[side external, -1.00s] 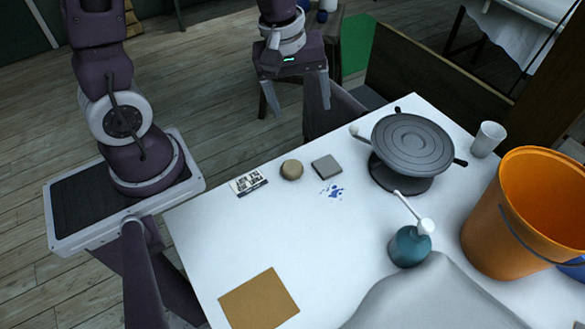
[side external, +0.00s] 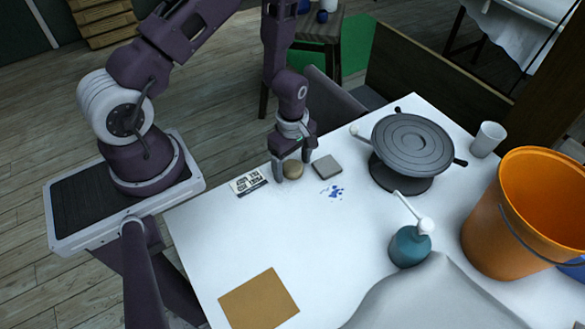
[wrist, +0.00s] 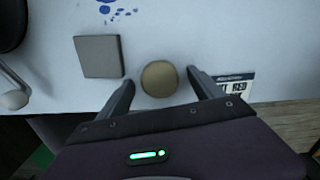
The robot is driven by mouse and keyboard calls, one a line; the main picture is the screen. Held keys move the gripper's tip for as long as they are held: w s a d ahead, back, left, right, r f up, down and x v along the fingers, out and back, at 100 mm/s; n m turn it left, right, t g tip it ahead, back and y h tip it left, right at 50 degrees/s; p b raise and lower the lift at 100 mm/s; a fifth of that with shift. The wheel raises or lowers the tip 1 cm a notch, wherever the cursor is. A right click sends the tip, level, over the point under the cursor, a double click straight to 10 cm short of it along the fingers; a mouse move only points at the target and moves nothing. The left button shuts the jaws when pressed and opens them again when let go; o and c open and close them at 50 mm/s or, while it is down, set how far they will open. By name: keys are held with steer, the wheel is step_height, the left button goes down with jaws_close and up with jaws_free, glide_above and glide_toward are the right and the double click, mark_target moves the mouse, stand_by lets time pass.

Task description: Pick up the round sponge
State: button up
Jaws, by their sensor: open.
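The round sponge (side external: 293,170) is a small tan disc lying on the white table near its back left edge. In the wrist view the sponge (wrist: 159,78) lies between and just ahead of my two fingertips, with a gap on each side. My gripper (side external: 292,170) is open and low over the table, its fingers on either side of the sponge in the side view. It also shows in the wrist view (wrist: 160,74). Whether a finger touches the sponge or the table I cannot tell.
A grey square block (side external: 327,167) lies close to the right of the sponge, and a printed card (side external: 249,182) lies to its left. A dark turntable (side external: 411,143), teal bottle (side external: 409,246) and orange bucket (side external: 520,225) stand farther right. The front left holds a brown sheet (side external: 259,302).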

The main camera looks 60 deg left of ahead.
mark_target(292, 166)
steer(key=c, duration=1.6)
steer(key=shift+o, duration=0.2)
step_height(292, 166, up, 10)
